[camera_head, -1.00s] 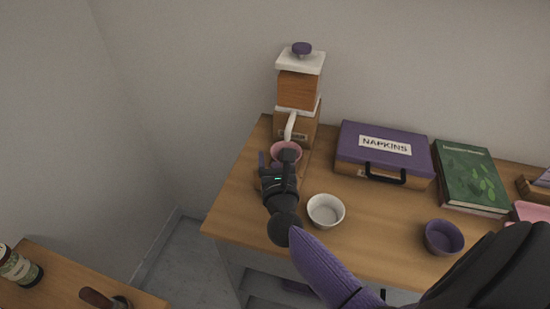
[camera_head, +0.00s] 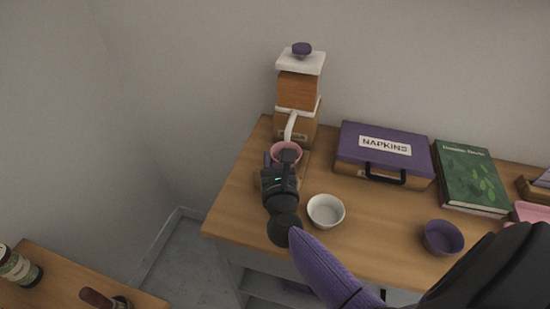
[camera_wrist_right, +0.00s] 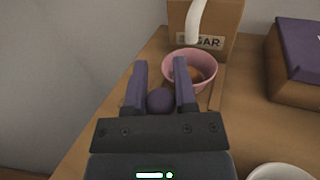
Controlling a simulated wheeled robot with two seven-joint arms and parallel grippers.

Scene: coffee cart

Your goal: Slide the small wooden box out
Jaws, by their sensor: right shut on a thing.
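A sugar dispenser (camera_head: 298,90) stands at the table's back left, with a wooden body, white lid and purple knob on top. A pink bowl (camera_head: 286,152) sits below its white spout; the bowl shows in the right wrist view (camera_wrist_right: 190,70) with brown inside. A small wooden piece (camera_wrist_right: 216,92) shows under and beside the bowl; I cannot tell its full shape. My right gripper (camera_head: 279,164) is in front of the bowl. In the right wrist view its purple fingers (camera_wrist_right: 160,66) are around a round purple knob (camera_wrist_right: 159,100). My left gripper is not in view.
A white bowl (camera_head: 326,211) stands close right of my right gripper. A purple napkin case (camera_head: 385,150), green book (camera_head: 470,178) and purple bowl (camera_head: 443,237) are further right. The table's left edge is close to the gripper.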

